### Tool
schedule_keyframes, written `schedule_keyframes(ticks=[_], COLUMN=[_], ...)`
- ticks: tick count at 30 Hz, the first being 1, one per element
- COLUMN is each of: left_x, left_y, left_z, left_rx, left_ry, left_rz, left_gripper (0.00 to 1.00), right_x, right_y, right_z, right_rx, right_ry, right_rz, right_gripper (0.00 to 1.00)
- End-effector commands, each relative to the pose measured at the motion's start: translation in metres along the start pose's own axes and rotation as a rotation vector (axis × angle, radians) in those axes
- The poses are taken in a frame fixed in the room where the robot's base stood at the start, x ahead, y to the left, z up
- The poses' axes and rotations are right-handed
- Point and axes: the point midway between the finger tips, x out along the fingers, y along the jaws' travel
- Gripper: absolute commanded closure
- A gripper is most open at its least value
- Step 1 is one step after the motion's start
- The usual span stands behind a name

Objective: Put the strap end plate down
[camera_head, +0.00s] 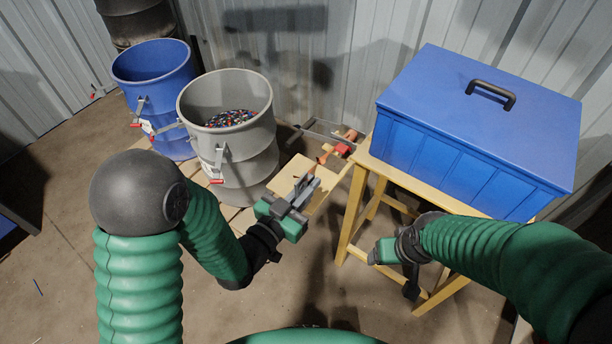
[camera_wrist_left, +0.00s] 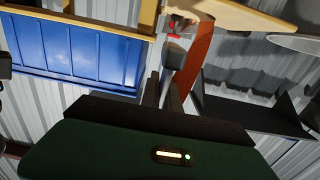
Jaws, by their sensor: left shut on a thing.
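My left gripper (camera_head: 306,188) is shut above the pale wooden board, in front of the grey drum. An orange strap (camera_wrist_left: 196,58) runs to its fingers in the left wrist view, and a short stretch of orange (camera_head: 323,157) shows just beyond the fingertips in the head view. The strap end plate is mostly hidden between the fingers, so its outline cannot be made out. My right gripper (camera_head: 376,252) is beside the wooden stand, low at centre right; its fingers are too unclear to tell open from shut.
A grey drum (camera_head: 240,155) holds multicoloured scrap; a blue drum (camera_head: 165,90) stands behind it. A blue lidded box (camera_head: 440,155) sits on the wooden stand (camera_head: 352,205). Red and orange hardware with metal bars (camera_head: 345,148) lies by the pale board (camera_head: 290,172). Concrete floor is clear at lower left.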

Motion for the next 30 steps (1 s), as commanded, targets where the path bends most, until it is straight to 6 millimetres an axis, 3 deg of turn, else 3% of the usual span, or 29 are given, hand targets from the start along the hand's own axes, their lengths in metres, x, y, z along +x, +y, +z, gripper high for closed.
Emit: schedule_keyframes(ticks=[1,2,4,9,14,17,22,30], left_x=[0.004,0.005,0.023,0.064,0.090,0.094,0.095,0.095], left_y=[-0.003,-0.004,-0.016,-0.042,-0.059,-0.061,-0.061,-0.061], left_z=[0.010,0.010,0.001,0.006,0.007,0.014,0.043,0.044], left_rx=[0.005,0.005,0.001,0.001,0.001,-0.001,-0.001,0.000], left_ry=[0.009,0.008,0.004,0.002,0.001,-0.001,-0.002,-0.001], left_rz=[-0.002,-0.003,-0.004,-0.003,-0.002,-0.002,-0.001,-0.002], left_gripper=[1.00,1.00,1.00,1.00,1.00,1.00,1.00,1.00], right_x=[0.025,0.032,0.018,0.024,0.028,0.031,0.044,0.043], right_y=[0.000,0.000,0.000,0.000,0.000,0.000,0.000,0.000], right_z=[0.006,0.007,0.004,0.005,0.006,0.007,0.010,0.010], right_rx=[0.000,0.000,0.000,0.000,0.000,0.000,0.000,0.000], right_ry=[0.000,0.001,0.000,0.002,0.001,0.001,0.001,0.001], right_rz=[0.000,0.000,0.000,0.000,0.000,0.000,0.000,0.000], right_gripper=[0.26,0.26,0.26,0.26,0.26,0.26,0.26,0.26])
